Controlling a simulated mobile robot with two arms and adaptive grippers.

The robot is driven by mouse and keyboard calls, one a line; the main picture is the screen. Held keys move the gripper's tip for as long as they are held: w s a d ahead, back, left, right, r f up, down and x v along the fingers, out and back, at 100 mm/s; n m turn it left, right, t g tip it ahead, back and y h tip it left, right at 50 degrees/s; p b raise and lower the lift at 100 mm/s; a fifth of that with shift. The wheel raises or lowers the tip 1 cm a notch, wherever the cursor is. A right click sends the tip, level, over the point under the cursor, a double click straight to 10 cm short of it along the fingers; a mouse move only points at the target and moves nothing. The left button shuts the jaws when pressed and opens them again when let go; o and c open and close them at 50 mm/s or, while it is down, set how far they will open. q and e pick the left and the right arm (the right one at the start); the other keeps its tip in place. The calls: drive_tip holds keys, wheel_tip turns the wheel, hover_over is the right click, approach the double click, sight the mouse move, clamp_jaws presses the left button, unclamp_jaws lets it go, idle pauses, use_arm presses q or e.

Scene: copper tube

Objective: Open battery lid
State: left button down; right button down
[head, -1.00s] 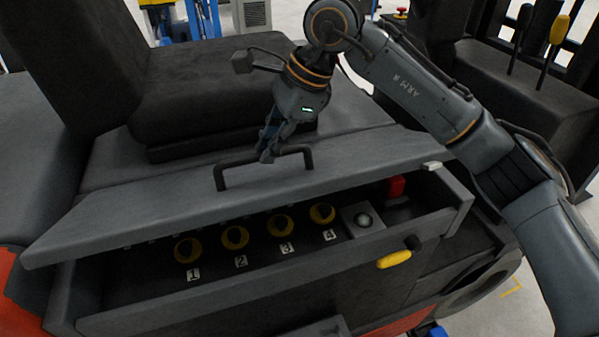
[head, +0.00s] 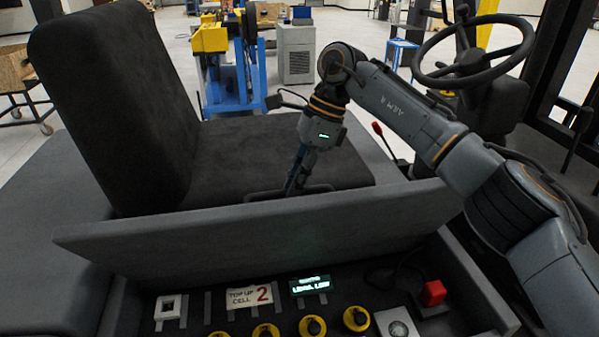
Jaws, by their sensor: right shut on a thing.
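The battery lid (head: 250,245) is a long grey panel, raised and tilted steeply up in front of the seat. Its dark handle (head: 265,195) shows just above the lid's upper edge. My right gripper (head: 293,186) is shut on the handle; its fingertips are partly hidden behind the lid edge. The battery compartment below is open to view, with several yellow caps (head: 312,326) in a row, a sign (head: 249,296) reading "TOP UP CELL 2" and a small lit display (head: 310,285). My left gripper is not in view.
A black seat (head: 240,150) stands behind the lid. A steering wheel (head: 473,48) and a red-knobbed lever (head: 378,129) are at the right. A red block (head: 432,293) and a white-framed switch (head: 168,308) sit inside the compartment. A blue and yellow machine stands farther back.

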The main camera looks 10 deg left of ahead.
drive_tip(key=shift+w+a+f+g+p, duration=0.15)
drive_tip(key=shift+w+f+g+p, duration=0.25)
drive_tip(key=shift+w+p, duration=0.3)
drive_tip(key=shift+f, duration=0.1)
drive_tip(key=c, duration=1.7)
unclamp_jaws()
drive_tip(key=o, duration=0.4)
drive_tip(key=shift+w+a, duration=0.1)
drive_tip(key=shift+w, duration=0.1)
drive_tip(key=shift+c, duration=0.2)
drive_tip(key=v, duration=0.7)
drive_tip(key=shift+w+r, duration=0.25)
drive_tip(key=shift+r, duration=0.1)
drive_tip(key=shift+a, duration=0.15)
